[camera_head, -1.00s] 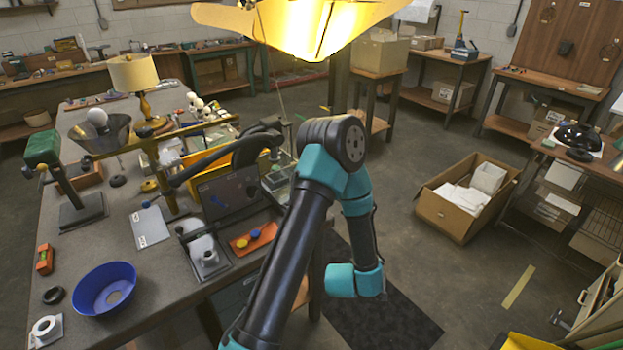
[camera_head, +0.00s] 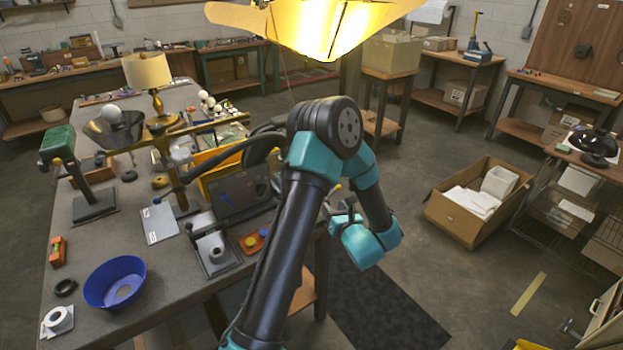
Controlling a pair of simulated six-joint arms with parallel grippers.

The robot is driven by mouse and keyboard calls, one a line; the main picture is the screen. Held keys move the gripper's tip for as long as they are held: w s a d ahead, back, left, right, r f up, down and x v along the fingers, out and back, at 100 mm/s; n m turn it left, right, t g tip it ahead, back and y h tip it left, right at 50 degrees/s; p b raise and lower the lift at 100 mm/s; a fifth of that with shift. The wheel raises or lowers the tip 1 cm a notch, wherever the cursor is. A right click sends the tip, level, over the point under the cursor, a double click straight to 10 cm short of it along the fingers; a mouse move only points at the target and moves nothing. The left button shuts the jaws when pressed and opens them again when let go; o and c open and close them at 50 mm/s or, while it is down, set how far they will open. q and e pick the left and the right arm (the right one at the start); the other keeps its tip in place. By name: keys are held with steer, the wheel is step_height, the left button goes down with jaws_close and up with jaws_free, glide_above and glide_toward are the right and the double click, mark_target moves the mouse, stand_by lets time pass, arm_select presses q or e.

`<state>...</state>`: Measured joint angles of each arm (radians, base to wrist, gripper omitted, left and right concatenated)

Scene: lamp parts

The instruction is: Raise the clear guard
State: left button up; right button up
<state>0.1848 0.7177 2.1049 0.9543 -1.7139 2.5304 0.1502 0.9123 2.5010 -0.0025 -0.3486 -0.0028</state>
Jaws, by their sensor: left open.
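My left arm crosses the middle of the view, and its teal wrist hangs at the table's right edge. My left gripper (camera_head: 343,213) is small and dark, open, just left of the wrist; I see nothing between its fingers. I cannot make out the clear guard for certain. The part of the table's right edge behind my arm is hidden. A small orange-yellow tip (camera_head: 337,187) shows just above the gripper; I cannot tell what it belongs to. My right gripper is not in view.
A dark flat panel (camera_head: 243,192), a grey clamp-like fixture (camera_head: 212,250) and a blue bowl (camera_head: 115,283) are on the table. A brass bar (camera_head: 190,130) spans its middle. A glowing shade (camera_head: 320,25) hangs above. An open cardboard box (camera_head: 462,222) is on the floor at right.

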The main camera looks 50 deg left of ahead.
arm_select(q)
steer(key=shift+r, duration=0.15)
steer(key=shift+a, duration=0.1)
steer(key=x, duration=1.7)
steer(key=shift+a, duration=0.15)
jaws_close()
